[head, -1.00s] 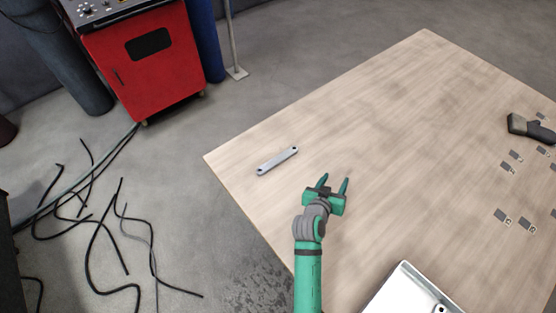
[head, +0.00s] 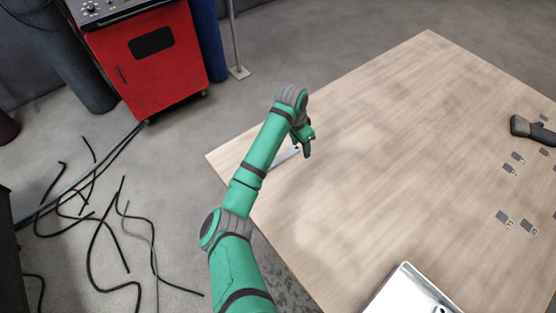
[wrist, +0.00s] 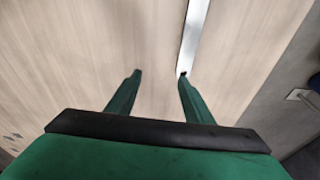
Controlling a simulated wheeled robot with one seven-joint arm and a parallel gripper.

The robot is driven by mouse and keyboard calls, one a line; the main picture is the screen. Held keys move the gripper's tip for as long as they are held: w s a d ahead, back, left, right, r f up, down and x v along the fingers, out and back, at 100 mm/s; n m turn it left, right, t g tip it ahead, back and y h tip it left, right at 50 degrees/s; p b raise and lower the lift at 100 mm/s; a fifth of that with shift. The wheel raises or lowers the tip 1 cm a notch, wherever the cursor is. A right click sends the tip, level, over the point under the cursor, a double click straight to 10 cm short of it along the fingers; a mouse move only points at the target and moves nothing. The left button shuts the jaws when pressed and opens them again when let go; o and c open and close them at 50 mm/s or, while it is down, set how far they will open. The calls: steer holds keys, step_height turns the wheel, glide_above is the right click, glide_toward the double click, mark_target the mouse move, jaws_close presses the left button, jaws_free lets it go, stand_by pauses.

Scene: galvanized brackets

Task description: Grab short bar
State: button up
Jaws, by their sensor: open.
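The short bar is a flat grey metal strip with a hole near its end. In the head view the short bar (head: 284,157) lies on the wooden table near its left corner, partly hidden behind my arm. In the wrist view the short bar (wrist: 193,35) runs up from the tip of the right finger to the top edge. My gripper (wrist: 160,73) is open, with nothing between its fingers. The bar lines up with the right finger rather than the gap. My gripper (head: 307,153) is beside the bar in the head view; its height above the table is unclear.
The wooden table (head: 400,130) is mostly bare. A white tray (head: 405,290) sits at the front edge. Several small grey brackets (head: 503,217) and a dark tool (head: 530,129) lie at the right. A red machine (head: 145,60) stands on the floor beyond the table.

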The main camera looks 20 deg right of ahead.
steer(key=w+a+r+y, duration=0.2)
steer(key=w+a+r, duration=0.1)
steer(key=a, duration=0.3)
glide_above(280, 159)
steer(key=shift+n, duration=0.3)
steer(key=f, duration=0.5)
steer(key=shift+w+d, duration=0.25)
steer(key=shift+d, duration=0.05)
steer(key=shift+s+a+f, duration=0.1)
steer(key=shift+a+f, duration=0.1)
steer(key=shift+f, duration=1.2)
steer(key=shift+s+a+f, duration=0.1)
steer(key=shift+a+f, duration=0.05)
steer(key=shift+f, duration=1.2)
jaws_close()
